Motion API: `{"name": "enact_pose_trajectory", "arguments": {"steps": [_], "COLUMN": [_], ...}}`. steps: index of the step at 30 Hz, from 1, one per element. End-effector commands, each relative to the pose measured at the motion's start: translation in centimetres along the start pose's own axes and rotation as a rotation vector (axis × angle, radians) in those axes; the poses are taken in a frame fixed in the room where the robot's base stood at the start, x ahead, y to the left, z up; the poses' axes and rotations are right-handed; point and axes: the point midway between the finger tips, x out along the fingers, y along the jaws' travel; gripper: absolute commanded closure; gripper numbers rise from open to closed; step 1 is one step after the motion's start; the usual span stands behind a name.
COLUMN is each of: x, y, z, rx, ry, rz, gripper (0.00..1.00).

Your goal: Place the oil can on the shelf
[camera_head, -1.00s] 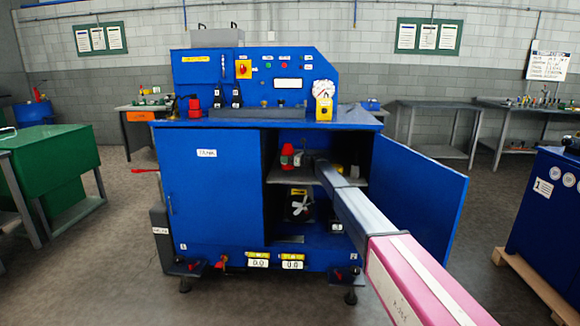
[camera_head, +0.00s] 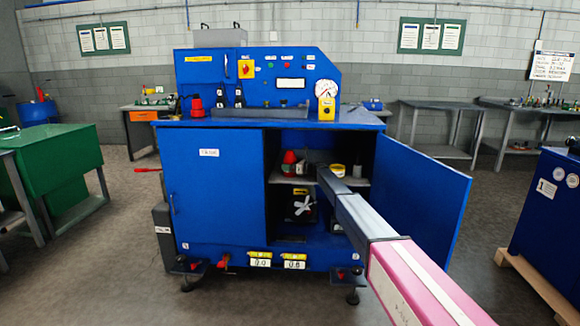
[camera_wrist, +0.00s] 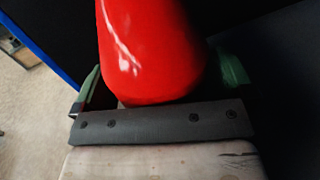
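The red oil can (camera_head: 289,163) is inside the open right half of the blue cabinet, at the shelf (camera_head: 353,183). Its base is at or just above the shelf; contact is hard to tell. My gripper (camera_head: 304,168) reaches in from the right with its fingers around the can. In the wrist view the can (camera_wrist: 150,50) fills the space between the green fingers, close against both sides, and my gripper (camera_wrist: 155,85) appears shut on it. The can's top is out of the wrist view.
The open blue door (camera_head: 412,200) stands right of my arm. A yellow-and-white item (camera_head: 338,170) is on the shelf, right of the can. A fan (camera_head: 302,206) is below the shelf. A red item (camera_head: 196,106) and a yellow gauge (camera_head: 326,100) stand on the cabinet top.

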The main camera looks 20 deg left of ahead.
Motion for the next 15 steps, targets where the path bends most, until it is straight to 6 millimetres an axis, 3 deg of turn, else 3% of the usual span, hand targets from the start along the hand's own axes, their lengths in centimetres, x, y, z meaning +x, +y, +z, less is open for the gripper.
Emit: {"name": "enact_pose_trajectory", "arguments": {"steps": [8, 15], "x": [-0.4, -3.6], "y": [0.0, 0.1], "z": [0.2, 0.2], "rx": [0.0, 0.0], "ry": [0.0, 0.0], "rz": [-0.001, -0.002], "gripper": [0.0, 0.0]}}
